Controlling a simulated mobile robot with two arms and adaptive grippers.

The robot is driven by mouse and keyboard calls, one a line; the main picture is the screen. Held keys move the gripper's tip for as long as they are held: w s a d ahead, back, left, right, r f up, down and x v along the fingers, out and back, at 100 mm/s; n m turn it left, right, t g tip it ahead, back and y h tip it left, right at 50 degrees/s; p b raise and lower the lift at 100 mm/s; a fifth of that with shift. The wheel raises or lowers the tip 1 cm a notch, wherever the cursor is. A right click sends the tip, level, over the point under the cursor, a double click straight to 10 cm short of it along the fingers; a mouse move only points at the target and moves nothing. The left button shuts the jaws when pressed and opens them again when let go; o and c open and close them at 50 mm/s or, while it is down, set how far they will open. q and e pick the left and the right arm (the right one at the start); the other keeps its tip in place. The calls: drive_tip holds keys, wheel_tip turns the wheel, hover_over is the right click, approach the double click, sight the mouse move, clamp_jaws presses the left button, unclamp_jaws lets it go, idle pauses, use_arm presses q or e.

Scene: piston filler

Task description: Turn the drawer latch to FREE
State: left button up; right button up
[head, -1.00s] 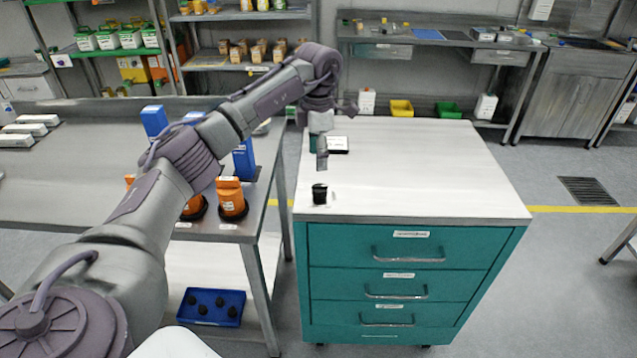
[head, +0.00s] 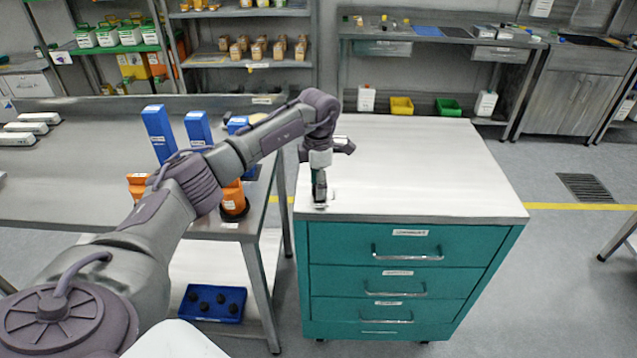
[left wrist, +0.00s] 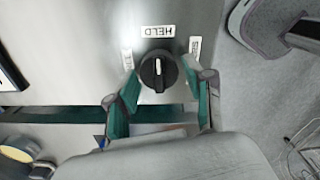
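The drawer latch is a black round knob (left wrist: 158,72) on the top of the teal drawer cabinet (head: 415,243), near its front left corner. In the left wrist view its white pointer mark is directed at the HELD label (left wrist: 157,31). A label sits on each side of HELD, both partly covered or too small to read. My left gripper (left wrist: 161,78) is open, with one teal-padded finger on either side of the knob; I cannot tell whether they touch it. In the head view the left gripper (head: 320,203) points down and hides the knob. My right gripper is not in view.
The cabinet's white top (head: 420,170) is otherwise mostly clear. A steel table to the left holds blue boxes (head: 158,133) and orange-and-black parts (head: 233,200) close to my left arm. A blue tray (head: 212,304) lies on its lower shelf.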

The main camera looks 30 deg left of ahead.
use_arm(q)
drive_tip(key=c, duration=0.7)
drive_tip(key=shift+c, duration=0.2)
drive_tip(key=shift+n, duration=0.3)
drive_tip(key=n+p, duration=0.1)
drive_tip(key=n, duration=0.2)
drive_tip(key=shift+r+n, duration=0.15)
drive_tip(key=shift+n, duration=0.15)
drive_tip(key=n+p, duration=0.1)
drive_tip(key=n, duration=0.4)
drive_tip(key=shift+d, duration=0.1)
drive_tip(key=n+p, duration=0.1)
drive_tip(key=n, duration=0.3)
drive_tip(key=shift+n, duration=0.4)
drive_tip(key=shift+w+d+n+p, duration=0.1)
drive_tip(key=shift+n+p, duration=0.65)
drive_tip(key=shift+n, duration=1.15)
